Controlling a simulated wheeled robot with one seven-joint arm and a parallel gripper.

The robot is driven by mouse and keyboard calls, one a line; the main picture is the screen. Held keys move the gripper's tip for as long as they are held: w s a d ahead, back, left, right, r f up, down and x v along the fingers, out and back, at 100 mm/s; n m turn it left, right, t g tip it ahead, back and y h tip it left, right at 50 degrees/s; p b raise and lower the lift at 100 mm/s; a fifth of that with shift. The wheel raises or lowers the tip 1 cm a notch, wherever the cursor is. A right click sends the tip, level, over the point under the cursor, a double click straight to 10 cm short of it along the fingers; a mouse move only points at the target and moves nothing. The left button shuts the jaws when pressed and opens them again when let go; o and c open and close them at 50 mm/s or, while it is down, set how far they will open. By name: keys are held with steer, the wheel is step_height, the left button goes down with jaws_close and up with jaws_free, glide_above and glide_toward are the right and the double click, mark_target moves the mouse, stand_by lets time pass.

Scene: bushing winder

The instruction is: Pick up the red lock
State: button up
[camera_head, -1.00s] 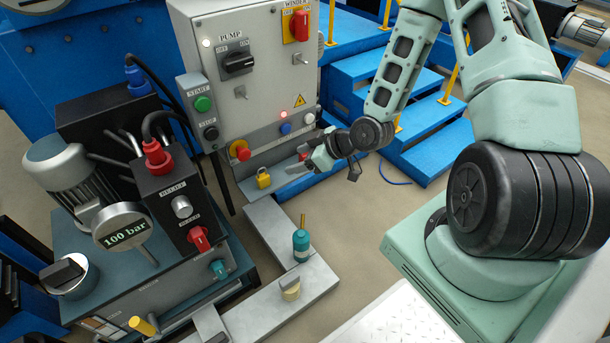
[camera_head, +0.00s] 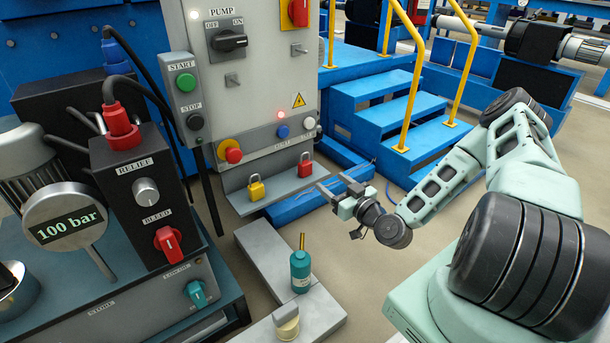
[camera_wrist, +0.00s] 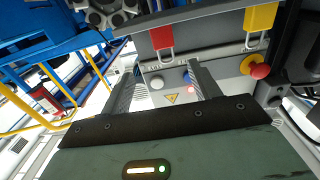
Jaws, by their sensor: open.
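The red lock (camera_head: 305,169) stands on the grey ledge below the control panel, to the right of the yellow lock (camera_head: 256,190). My gripper (camera_head: 336,187) is open and empty, to the right of and apart from the red lock. In the wrist view the scene appears upside down. There the red lock (camera_wrist: 162,38) hangs near the top, beyond the gap between the open fingers (camera_wrist: 160,85). The yellow lock (camera_wrist: 262,18) is to its right.
The grey ledge (camera_head: 232,203) runs under the panel with its emergency button (camera_head: 233,156). Blue steps (camera_head: 410,140) with yellow rails stand behind my arm. A teal bottle (camera_head: 300,270) stands on the low grey block in front. A pump unit (camera_head: 140,200) fills the left.

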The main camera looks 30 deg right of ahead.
mark_target(308, 165)
steer(key=w+b, duration=0.3)
steer(key=w, duration=0.4)
steer(key=shift+w+a+f, duration=0.1)
steer(key=shift+w+a, duration=0.05)
steer(key=w+b, duration=0.2)
steer(key=w, duration=0.1)
steer(key=w+b, duration=0.1)
steer(key=shift+w+a+b, duration=0.2)
steer(key=shift+a+b, duration=0.2)
steer(key=shift+w, duration=0.3)
steer(key=shift+r, duration=0.2)
steer(key=c, duration=1.2)
steer(key=shift+r, duration=0.15)
steer(key=shift+s+r+p, duration=0.2)
steer(key=shift+r+p, duration=0.2)
steer(key=shift+p, duration=0.5)
step_height(308, 165, up, 7)
steer(key=p, duration=0.5)
steer(key=shift+f, duration=0.2)
steer(key=s+p, duration=0.2)
steer(key=s, duration=0.4)
steer(key=s+p, duration=0.2)
steer(key=s, duration=0.5)
steer(key=s+p, duration=0.2)
steer(key=s, duration=0.4)
steer(key=shift+s+d+f, duration=0.35)
